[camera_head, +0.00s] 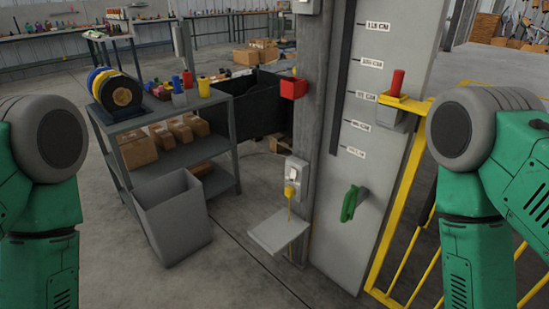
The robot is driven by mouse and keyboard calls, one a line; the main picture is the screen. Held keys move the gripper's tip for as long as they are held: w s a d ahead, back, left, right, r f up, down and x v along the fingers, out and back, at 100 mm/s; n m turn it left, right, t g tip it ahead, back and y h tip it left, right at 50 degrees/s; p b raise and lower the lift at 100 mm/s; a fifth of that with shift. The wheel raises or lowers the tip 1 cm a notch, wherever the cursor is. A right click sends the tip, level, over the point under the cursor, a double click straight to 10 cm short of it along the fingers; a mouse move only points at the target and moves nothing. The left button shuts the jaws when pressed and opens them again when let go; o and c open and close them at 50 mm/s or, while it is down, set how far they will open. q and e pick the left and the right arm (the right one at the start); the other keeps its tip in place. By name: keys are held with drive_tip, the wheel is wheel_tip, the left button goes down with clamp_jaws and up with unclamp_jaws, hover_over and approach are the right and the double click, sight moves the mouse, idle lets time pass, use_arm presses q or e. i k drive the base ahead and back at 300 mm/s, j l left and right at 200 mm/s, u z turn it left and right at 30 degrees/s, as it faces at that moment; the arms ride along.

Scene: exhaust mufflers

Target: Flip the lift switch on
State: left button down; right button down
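No part in view is labelled as the lift switch, so I cannot tell which one it is. A light grey switch box (297,169) with a yellow part (290,191) is mounted low on the grey column. A green handle (350,204) sticks out from the tall grey panel (384,165). A red handle (397,82) stands upright on a yellow bracket at the panel's right edge. A red box (293,88) is fixed on the column's left side. My green arms show at both sides, but neither gripper is in view.
A grey shelf cart (155,112) with discs and brown boxes stands left, an empty-looking grey bin (172,217) before it. A small grey plate (278,231) juts out below the switch box. A yellow railing (403,205) runs along the panel's right. Floor at front left is clear.

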sight(293, 170)
drive_tip(key=i+u, duration=0.1)
drive_tip(key=i, duration=1.05)
drive_tip(key=j, duration=0.1)
